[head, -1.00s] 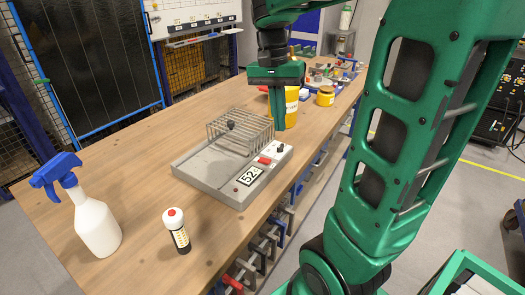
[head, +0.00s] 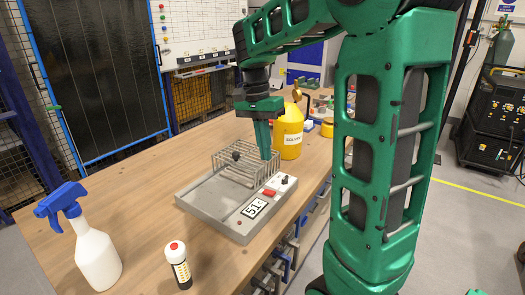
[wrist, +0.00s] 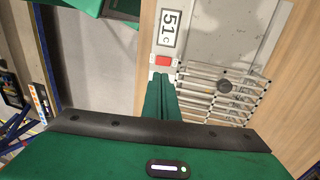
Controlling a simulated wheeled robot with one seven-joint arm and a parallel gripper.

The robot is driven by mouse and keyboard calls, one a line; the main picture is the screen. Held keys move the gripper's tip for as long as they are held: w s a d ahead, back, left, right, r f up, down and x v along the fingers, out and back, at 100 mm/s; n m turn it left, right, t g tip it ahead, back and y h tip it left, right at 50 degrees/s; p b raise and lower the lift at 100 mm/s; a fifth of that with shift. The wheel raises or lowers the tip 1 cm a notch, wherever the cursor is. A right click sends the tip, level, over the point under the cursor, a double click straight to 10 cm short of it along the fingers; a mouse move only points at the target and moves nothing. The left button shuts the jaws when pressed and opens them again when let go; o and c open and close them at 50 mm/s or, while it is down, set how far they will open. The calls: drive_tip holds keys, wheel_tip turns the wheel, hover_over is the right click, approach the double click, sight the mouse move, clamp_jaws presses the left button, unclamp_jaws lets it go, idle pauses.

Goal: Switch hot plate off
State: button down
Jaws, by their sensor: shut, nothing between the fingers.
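The hot plate (head: 215,203) is a flat grey box on the wooden bench, with a wire cage (head: 240,170) over its far part. Its sloping front panel has a display (head: 255,209) reading 51, a red switch (head: 269,192) and a black knob (head: 284,180). My gripper (head: 268,157) is shut and empty, pointing down over the panel's far end beside the cage. In the wrist view the fingertips (wrist: 160,76) appear just short of the red switch (wrist: 164,60), with the cage (wrist: 240,100) to their right. The black knob is hidden there. I cannot tell the switch's position.
A yellow solvent jug (head: 288,135) stands close behind my gripper. A spray bottle (head: 96,258) and a small red-capped bottle (head: 178,265) stand at the near left. The bench (head: 145,190) left of the hot plate is clear.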

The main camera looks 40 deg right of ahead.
sight(271, 192)
drive_tip(key=f, duration=0.3)
drive_tip(key=s+f, duration=0.1)
drive_tip(key=f, duration=0.3)
drive_tip(key=s+f, duration=0.1)
drive_tip(key=f, duration=0.2)
drive_tip(key=shift+d+f, duration=0.3)
drive_tip(key=shift+f, duration=0.05)
drive_tip(key=shift+w, duration=0.1)
